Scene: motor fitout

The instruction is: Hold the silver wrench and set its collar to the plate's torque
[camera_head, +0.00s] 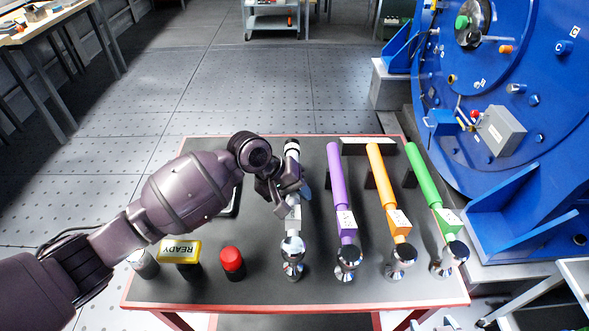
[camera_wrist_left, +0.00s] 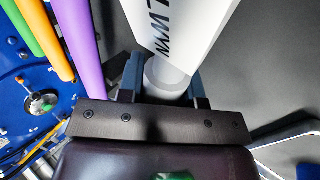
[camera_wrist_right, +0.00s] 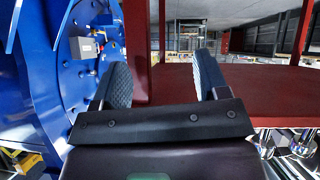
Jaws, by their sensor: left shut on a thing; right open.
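The silver wrench (camera_head: 292,250) lies on the table with its round chrome head toward the near edge and a white label block on its shaft. My left gripper (camera_head: 288,185) is shut on the wrench's shaft just beyond the label block. In the left wrist view the silver wrench (camera_wrist_left: 168,78) sits between the two fingers, with the white labelled block above it. The gripper hides part of the shaft, and I cannot read the collar setting. My right gripper (camera_wrist_right: 165,80) is open and empty, in the right wrist view only, apart from the red table frame (camera_wrist_right: 260,95).
Purple (camera_head: 339,190), orange (camera_head: 384,180) and green (camera_head: 425,180) wrenches lie to the right. A yellow READY block (camera_head: 180,252) and red button (camera_head: 232,260) stand at the near left. A dark, pale-edged object is partly hidden behind my left arm. Blue machinery (camera_head: 530,160) stands right.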

